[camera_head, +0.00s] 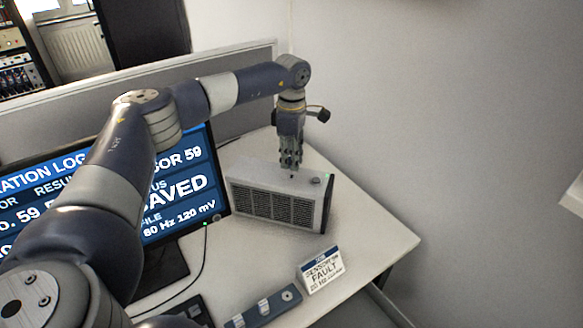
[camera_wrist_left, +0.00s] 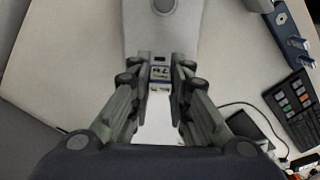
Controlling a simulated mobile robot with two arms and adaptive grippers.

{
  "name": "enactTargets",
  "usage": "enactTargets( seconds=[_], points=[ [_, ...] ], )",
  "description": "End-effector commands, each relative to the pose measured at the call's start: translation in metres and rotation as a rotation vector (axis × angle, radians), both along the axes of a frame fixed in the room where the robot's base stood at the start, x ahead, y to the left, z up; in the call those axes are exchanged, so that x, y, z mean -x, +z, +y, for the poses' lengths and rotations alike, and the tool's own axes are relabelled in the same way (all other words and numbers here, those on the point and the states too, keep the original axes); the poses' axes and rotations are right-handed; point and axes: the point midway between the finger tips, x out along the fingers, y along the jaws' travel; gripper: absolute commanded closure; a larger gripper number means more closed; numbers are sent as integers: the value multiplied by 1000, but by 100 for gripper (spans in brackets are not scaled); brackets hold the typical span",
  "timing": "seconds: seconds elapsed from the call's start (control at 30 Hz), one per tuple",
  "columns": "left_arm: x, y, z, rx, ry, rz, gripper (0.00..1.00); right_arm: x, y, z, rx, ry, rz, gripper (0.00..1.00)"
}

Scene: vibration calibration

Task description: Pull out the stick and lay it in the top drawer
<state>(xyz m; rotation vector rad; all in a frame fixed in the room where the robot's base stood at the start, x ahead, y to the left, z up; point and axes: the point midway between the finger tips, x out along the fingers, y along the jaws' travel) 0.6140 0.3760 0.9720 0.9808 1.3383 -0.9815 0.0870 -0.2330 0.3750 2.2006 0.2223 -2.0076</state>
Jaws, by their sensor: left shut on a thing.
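My left gripper (camera_head: 291,166) points down over the top of a grey box (camera_head: 275,208) with a dark grille, at the back right of the desk. In the left wrist view the gripper (camera_wrist_left: 160,74) is shut on a small stick (camera_wrist_left: 160,87), pale with a metallic-looking end. A short dark slot (camera_wrist_left: 160,57) shows in the box's top just beyond the fingertips. I cannot tell whether the stick's end is clear of the box. My right gripper is not in view.
A monitor (camera_head: 180,190) with a blue "SAVED" screen stands left of the box. A keyboard (camera_wrist_left: 294,105) shows in the left wrist view. The desk's right end (camera_head: 375,240) is bare.

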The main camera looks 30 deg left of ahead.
Motion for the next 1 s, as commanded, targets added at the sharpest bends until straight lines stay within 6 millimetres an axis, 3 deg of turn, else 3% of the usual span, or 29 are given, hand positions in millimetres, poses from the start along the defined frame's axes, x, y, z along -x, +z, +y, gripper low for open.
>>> enactTargets(
  seconds=[0.2, 0.63, 0.83, 1.0],
  points=[
    [0, 14, 0, -1, 0, 1, 100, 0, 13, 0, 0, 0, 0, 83],
    [3, 14, -5, 1, -34, 3, 100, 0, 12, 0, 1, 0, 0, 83],
    [25, 11, -43, 7, -300, 13, 100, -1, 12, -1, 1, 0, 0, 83],
    [63, 9, -89, 13, -667, 22, 100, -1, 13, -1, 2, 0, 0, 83]
  ],
)
